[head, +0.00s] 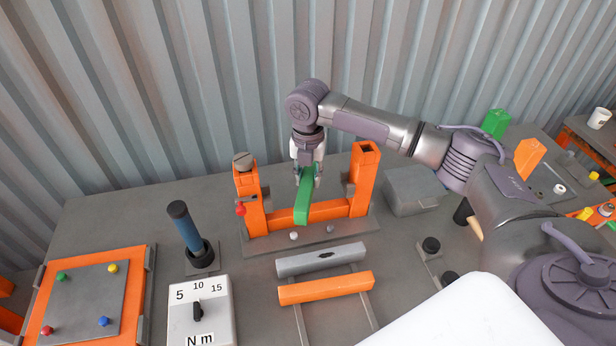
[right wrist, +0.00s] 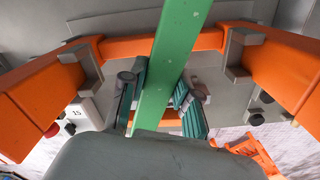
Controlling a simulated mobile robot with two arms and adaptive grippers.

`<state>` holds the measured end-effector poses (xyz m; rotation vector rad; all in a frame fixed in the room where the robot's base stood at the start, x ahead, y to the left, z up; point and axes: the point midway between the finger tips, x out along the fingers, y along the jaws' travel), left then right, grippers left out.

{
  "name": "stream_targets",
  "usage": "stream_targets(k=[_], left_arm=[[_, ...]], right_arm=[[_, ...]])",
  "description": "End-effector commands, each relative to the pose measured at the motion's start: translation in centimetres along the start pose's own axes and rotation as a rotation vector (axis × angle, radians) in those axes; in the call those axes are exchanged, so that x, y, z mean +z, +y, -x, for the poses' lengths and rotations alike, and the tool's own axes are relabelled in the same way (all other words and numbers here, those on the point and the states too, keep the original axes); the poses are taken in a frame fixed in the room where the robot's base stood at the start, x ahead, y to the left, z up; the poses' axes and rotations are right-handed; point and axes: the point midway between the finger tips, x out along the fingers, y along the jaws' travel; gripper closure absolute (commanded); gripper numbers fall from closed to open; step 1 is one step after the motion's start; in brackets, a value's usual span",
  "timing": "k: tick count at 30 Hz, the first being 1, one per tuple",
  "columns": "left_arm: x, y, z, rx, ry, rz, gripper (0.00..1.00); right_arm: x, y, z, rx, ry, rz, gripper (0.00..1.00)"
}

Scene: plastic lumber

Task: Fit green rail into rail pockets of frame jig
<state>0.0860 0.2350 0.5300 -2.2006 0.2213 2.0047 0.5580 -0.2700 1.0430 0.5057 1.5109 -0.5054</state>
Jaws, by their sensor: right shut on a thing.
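The green rail (head: 303,205) is held by my right gripper (head: 308,174) between the two orange uprights of the frame jig (head: 250,217). The rail points toward the head camera, crosswise to the jig's orange lower bar (head: 330,211), and appears above it. In the right wrist view the green rail (right wrist: 170,55) runs between the green-padded fingers of the right gripper (right wrist: 160,97) and crosses over the orange bar (right wrist: 125,47). Grey brackets (right wrist: 88,62) sit at the bar's corners. The gripper hides part of the rail. My left gripper is not in view.
A grey rail (head: 320,260) and an orange rail (head: 326,288) lie on a rack in front of the jig. A blue-handled tool (head: 186,225) stands left, near a torque dial box (head: 201,310). A grey block (head: 412,192) is right of the jig. A corrugated wall stands behind.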

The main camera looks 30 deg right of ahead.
Motion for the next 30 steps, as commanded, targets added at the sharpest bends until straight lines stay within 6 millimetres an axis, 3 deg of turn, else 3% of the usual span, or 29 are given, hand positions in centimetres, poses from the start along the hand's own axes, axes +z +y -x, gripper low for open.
stream_targets(k=[5, 26, 27, 30], left_arm=[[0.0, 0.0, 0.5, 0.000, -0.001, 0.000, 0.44], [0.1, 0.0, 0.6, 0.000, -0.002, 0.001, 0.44], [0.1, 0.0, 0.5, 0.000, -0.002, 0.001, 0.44], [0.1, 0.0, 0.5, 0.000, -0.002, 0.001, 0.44]], right_arm=[[0.0, 0.0, -1.3, 0.002, -0.002, 0.000, 1.00], [0.0, 0.0, -2.6, 0.002, -0.001, 0.001, 1.00], [0.0, 0.0, -2.6, 0.000, -0.001, 0.001, 0.68], [0.0, 0.0, -2.6, 0.001, -0.001, 0.001, 0.51]])
